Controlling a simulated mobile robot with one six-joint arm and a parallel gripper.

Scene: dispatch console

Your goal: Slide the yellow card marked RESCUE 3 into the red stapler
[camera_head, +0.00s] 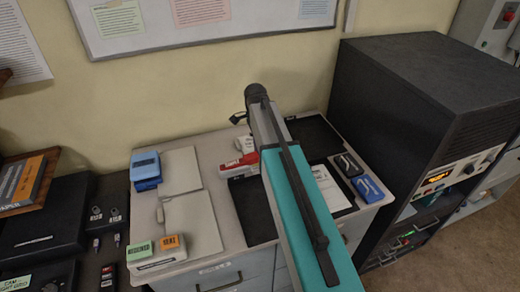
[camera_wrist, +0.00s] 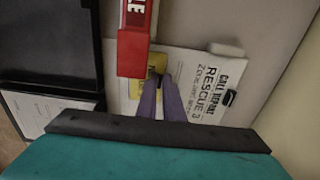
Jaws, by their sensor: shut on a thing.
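The red stapler (camera_wrist: 133,52) is at the top of the wrist view, its red end close to my fingertips; whether they touch I cannot tell. In the head view the stapler (camera_head: 240,164) lies left of my arm. My gripper (camera_wrist: 159,78) has its purple fingers nearly together and shut on the yellow card (camera_wrist: 133,82), which shows only in part between the fingers and stapler. In the head view my arm hides the fingertips.
Orange (camera_head: 171,242) and green (camera_head: 140,249) labelled blocks sit near the front edge. A black rack (camera_head: 400,110) rises at right. Open grey folders (camera_head: 186,200) cover the left of the desk.

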